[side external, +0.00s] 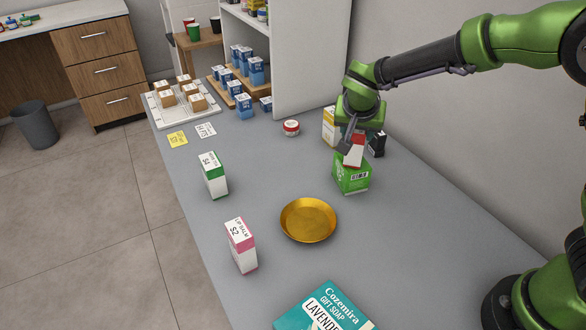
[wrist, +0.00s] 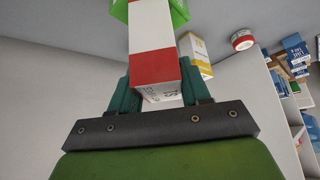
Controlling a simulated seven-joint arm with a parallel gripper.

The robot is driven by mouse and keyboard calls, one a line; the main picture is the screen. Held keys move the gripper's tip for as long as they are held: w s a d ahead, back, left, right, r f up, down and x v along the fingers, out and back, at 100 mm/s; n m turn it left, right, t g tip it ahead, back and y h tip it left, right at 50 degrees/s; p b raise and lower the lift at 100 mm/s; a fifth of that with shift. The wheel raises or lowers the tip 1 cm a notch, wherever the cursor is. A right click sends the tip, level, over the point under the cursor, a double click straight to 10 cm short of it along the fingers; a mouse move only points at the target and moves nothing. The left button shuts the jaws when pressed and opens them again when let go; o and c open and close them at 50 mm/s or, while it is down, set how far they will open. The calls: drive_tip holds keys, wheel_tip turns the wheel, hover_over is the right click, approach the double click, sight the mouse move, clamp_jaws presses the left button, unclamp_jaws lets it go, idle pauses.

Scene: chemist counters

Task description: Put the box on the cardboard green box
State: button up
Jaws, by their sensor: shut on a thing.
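A red and white box (side external: 355,152) is held upright in my gripper (side external: 352,141). In the wrist view the same box (wrist: 152,67) sits between the two green fingers of my gripper (wrist: 158,82). The green cardboard box (side external: 350,177) stands on the grey counter directly below it, with a barcode label on one face. Its green edge also shows past the far end of the held box in the wrist view (wrist: 181,10). The held box is at the top of the green box; I cannot tell whether they touch.
A yellow and white box (side external: 328,127) and a black box (side external: 377,145) stand close behind the green box. A gold dish (side external: 308,220) lies in front, left of it. A red-lidded jar (side external: 291,128), a green-white box (side external: 214,176) and a pink-white box (side external: 241,247) stand apart.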

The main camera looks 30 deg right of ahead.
drive_tip(key=shift+f, duration=0.15)
drive_tip(key=o, duration=1.1)
drive_tip(key=v, duration=1.2)
drive_tip(key=s+d+n+t+y, duration=0.1)
drive_tip(key=s+d+n+y, duration=0.1)
drive_tip(key=s, duration=0.7)
drive_tip(key=s+d+r+n+t+y, duration=0.1)
drive_tip(key=s+d+n+y, duration=0.2)
drive_tip(key=s, duration=0.7)
drive_tip(key=shift+d+t+y, duration=0.3)
drive_tip(key=shift+d+y, duration=0.5)
drive_tip(key=shift+d, duration=0.1)
drive_tip(key=shift+w+r, duration=0.1)
drive_tip(key=shift+r, duration=0.1)
